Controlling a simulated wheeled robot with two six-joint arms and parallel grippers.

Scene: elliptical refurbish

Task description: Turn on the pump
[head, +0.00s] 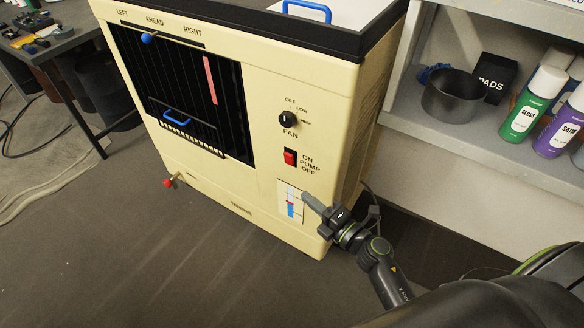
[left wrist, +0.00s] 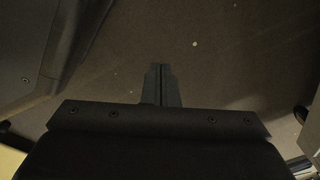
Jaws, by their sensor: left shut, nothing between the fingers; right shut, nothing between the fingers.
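The cream cooler (head: 220,190) stands on the floor in the middle of the head view. Its red pump switch (head: 290,157) is on the front panel, beside the words ON, PUMP and OFF. I cannot tell for sure which way the rocker is tilted. My right gripper (head: 308,199) is shut and empty. Its tips are below and slightly right of the switch, in front of the water-level window (head: 289,202); I cannot tell whether they touch the panel. My left gripper (left wrist: 162,68) is shut and empty in the left wrist view, above the dark floor.
The black fan knob (head: 288,119) is above the switch. A red-ended drain tap (head: 170,182) sticks out low at the front left. A shelf (head: 430,128) with a dark bowl (head: 452,95) and spray cans stands at the right. The floor in front is clear.

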